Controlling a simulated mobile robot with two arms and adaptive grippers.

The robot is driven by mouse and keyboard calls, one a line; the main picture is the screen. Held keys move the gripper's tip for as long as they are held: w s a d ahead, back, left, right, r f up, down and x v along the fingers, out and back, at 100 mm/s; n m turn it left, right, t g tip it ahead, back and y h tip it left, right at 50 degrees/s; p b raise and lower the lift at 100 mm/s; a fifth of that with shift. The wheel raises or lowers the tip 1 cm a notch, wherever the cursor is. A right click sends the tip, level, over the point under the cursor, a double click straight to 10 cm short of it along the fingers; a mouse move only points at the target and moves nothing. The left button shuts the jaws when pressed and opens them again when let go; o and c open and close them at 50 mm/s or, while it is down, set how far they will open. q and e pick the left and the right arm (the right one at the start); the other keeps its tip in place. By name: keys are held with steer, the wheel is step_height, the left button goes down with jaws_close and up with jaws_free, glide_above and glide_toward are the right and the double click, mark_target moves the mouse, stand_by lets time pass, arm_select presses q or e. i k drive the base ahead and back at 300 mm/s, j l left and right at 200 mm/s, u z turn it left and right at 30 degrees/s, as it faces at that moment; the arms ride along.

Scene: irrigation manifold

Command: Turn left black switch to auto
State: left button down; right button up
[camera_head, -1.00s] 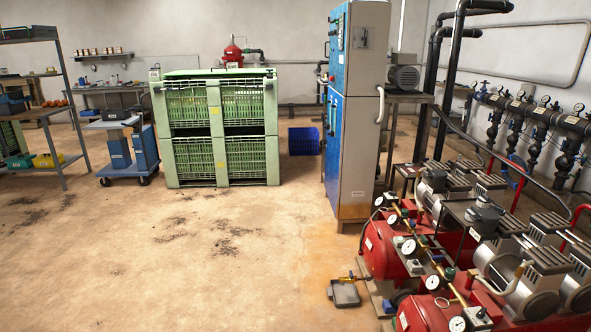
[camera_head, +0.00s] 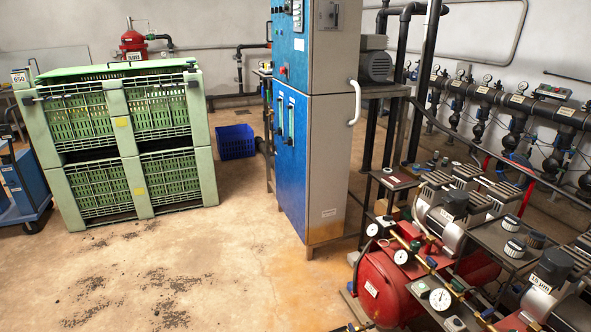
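A tall cabinet with a blue front (camera_head: 287,200) and grey side stands right of centre. Its blue front is seen at a steep angle. A panel with small dials or indicators (camera_head: 298,14) is at the top edge of that front, partly cut off by the frame. A small red button (camera_head: 283,71) sits lower on the upper door. I cannot make out a left black switch or its setting at this distance and angle. Neither of my grippers is in view.
Green stacked crates (camera_head: 123,140) stand at left, with a blue crate (camera_head: 236,143) behind. Red compressor tanks (camera_head: 385,285) with gauges fill the lower right. Black manifold pipes (camera_head: 500,98) run along the right wall. Open floor (camera_head: 200,265) lies before the cabinet.

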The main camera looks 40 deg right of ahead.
mark_target(388, 218)
steer(key=i+l+z, duration=0.1)
steer(key=i+z, duration=0.2)
steer(key=i, duration=0.75)
steer(key=i+j+z, duration=0.15)
steer(key=i+z, duration=0.15)
steer(key=i, duration=0.7)
steer(key=i+z, duration=0.35)
steer(key=i, duration=0.2)
steer(key=i+j+z, duration=0.15)
steer(key=i+z, duration=0.2)
steer(key=i, duration=0.15)
steer(key=i+j+z, duration=0.3)
steer(key=i, duration=0.2)
